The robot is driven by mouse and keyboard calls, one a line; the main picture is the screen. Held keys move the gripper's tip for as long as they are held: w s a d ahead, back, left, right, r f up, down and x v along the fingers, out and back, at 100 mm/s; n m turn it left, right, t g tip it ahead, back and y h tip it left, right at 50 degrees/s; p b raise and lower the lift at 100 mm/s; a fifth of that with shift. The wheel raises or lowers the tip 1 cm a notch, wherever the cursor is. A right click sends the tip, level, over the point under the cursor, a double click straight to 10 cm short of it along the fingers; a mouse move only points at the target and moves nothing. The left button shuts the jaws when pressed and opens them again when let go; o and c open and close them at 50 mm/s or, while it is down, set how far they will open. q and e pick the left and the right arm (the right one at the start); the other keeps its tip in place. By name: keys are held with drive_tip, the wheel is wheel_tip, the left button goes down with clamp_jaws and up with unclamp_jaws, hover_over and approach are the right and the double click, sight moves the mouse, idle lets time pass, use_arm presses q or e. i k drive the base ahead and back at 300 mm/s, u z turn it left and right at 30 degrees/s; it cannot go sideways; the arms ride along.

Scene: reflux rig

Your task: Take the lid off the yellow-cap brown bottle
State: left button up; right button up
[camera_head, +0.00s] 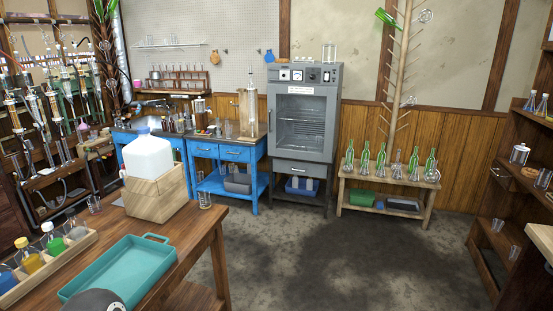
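A small bottle with a yellow cap (22,242) and an amber-brown body (31,262) stands in a wooden rack (62,259) at the lower left, on the wooden table. The cap is on the bottle. Neither of my grippers shows in this view. A dark grey rounded part at the bottom edge, over the tray's near end, may belong to my arm; no fingers show on it.
A pale-capped green bottle (54,243) stands beside the brown one. An empty teal tray (118,272) lies right of the rack. A white jug (148,157) sits in a wooden box (158,196) behind. Open floor (340,240) lies right of the table.

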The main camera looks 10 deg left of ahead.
sight(164, 123)
drive_tip(key=u, duration=0.05)
drive_tip(key=i, duration=5.7)
drive_tip(key=u, duration=3.2)
